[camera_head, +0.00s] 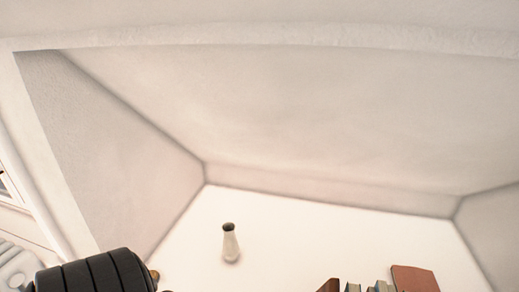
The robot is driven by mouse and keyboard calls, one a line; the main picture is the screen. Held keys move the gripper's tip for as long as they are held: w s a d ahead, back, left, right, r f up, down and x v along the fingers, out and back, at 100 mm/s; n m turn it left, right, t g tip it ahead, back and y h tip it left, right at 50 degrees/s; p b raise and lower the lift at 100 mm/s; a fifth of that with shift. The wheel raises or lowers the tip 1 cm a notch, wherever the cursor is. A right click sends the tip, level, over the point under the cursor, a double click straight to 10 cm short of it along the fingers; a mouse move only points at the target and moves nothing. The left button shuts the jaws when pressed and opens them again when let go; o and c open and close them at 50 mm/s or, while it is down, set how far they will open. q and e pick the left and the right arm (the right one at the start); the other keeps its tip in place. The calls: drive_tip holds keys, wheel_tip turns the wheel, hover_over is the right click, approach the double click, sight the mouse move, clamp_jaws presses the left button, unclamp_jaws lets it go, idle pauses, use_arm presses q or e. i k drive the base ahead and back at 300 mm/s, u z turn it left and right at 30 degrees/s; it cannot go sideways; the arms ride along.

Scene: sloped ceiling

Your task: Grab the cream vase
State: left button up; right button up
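The cream vase (230,246) stands upright on a white surface (300,235) inside a recess, a little left of the middle of the head view. It has a narrow neck and a dark open mouth. Nothing touches it. Neither gripper shows in this view.
Several books (380,287) stand at the bottom edge, right of the vase, with a reddish-brown one (414,279) at their right end. Recess walls and a sloped ceiling (290,110) enclose the surface. A white radiator (16,266) is at lower left. The surface around the vase is clear.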

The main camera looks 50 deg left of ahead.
sight(231, 248)
drive_tip(key=u, duration=2.45)
